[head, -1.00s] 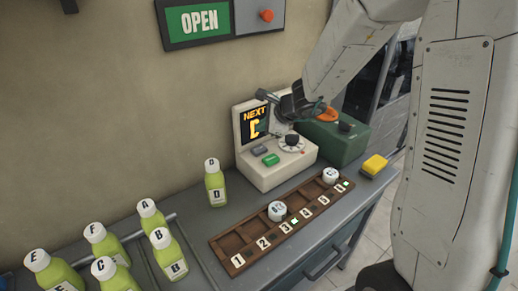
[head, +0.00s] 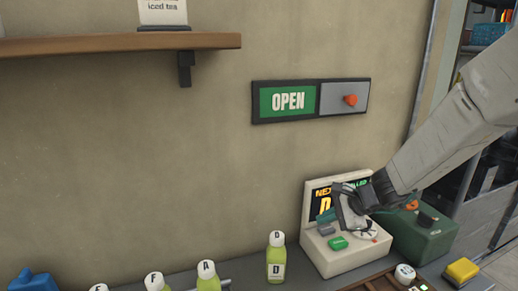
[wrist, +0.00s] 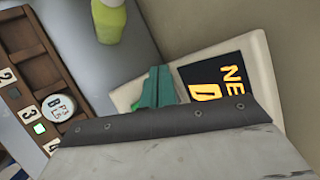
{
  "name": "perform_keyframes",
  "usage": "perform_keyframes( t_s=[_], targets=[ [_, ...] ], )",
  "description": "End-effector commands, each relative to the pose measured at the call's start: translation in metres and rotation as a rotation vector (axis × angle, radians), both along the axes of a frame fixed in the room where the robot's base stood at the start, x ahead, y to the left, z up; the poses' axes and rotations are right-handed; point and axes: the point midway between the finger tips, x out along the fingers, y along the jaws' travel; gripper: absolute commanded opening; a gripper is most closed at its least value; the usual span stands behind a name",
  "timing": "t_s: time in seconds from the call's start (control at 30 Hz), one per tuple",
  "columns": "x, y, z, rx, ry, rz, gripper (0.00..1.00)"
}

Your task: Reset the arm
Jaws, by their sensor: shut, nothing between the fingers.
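My arm comes in from the right in the head view. My gripper (head: 328,216) is shut and empty. It hangs in front of the white machine (head: 350,258), covering part of its screen. The screen (head: 320,196) shows yellow letters, partly hidden; the wrist view shows "NE" and a "D" on the screen (wrist: 217,83). The teal fingertips (wrist: 155,88) lie together over the machine's white body in the wrist view. A green button (head: 338,243), a grey button (head: 326,230) and a dial (head: 368,234) sit on the machine's front. I cannot tell whether the fingers touch the machine.
A green box (head: 422,238) stands right of the machine, with a yellow block (head: 462,271) near it. Bottle D (head: 276,262) stands to the left, with several more bottles at the bottom edge. The slotted wooden rack (wrist: 28,40) holds a white-capped item (wrist: 57,107). An OPEN sign (head: 288,101) hangs above.

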Motion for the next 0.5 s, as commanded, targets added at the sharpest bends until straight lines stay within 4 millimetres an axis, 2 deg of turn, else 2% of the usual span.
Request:
perform_keyframes(
  t_s=[0.1,0.23,0.4,0.5],
  targets=[
    [-0.054,0.017,0.025,-0.080,-0.038,0.294,0.00],
    [-0.124,0.019,0.050,-0.205,-0.059,0.620,0.00],
    [-0.210,-0.004,0.074,-0.414,-0.046,0.971,0.00],
    [-0.250,-0.026,0.085,-0.551,-0.026,1.121,0.00]
  ],
)
